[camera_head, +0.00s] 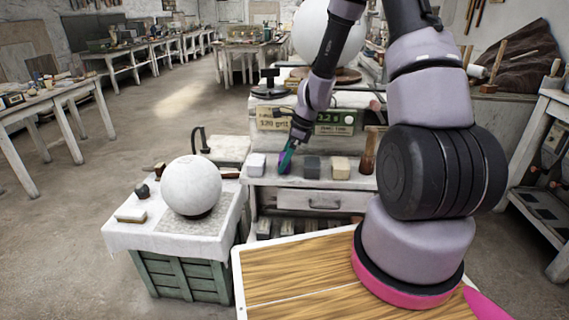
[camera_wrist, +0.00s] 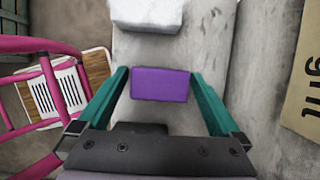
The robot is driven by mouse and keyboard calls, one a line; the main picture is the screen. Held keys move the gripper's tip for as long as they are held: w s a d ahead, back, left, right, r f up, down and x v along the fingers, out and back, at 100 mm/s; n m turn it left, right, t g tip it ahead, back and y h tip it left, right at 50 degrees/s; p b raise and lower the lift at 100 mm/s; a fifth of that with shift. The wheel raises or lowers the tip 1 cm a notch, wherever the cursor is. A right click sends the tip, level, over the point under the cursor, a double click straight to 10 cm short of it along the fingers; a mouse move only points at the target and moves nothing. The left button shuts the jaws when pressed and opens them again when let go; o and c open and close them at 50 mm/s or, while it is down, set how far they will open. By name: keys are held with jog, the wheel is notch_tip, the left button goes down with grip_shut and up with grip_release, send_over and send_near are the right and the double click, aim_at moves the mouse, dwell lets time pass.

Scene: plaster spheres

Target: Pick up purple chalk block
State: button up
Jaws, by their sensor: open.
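The purple chalk block (camera_wrist: 160,84) lies on a pale grey shelf surface (camera_wrist: 200,50). In the wrist view it sits between the two green fingers of my gripper (camera_wrist: 164,92), with a gap on each side. My gripper is open and above the block; how far above, I cannot tell. In the head view my gripper (camera_head: 288,156) reaches down to the shelf, and its fingers partly hide the purple block (camera_head: 283,168).
A white block (camera_head: 256,165) stands left of the purple one; dark grey (camera_head: 311,166) and cream (camera_head: 340,168) blocks stand to the right. A wooden-handled tool (camera_head: 370,152) stands beyond them. A white sphere (camera_head: 191,186) rests on the covered crate at left.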

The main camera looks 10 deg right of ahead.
jog(key=c, duration=1.3)
jog(key=shift+c, duration=0.2)
jog(key=shift+r, duration=0.1)
notch_tip(320, 180, up, 10)
jog(key=shift+f, duration=0.1)
jog(key=o, duration=0.7)
jog(key=shift+c, duration=0.2)
jog(key=c, duration=0.3)
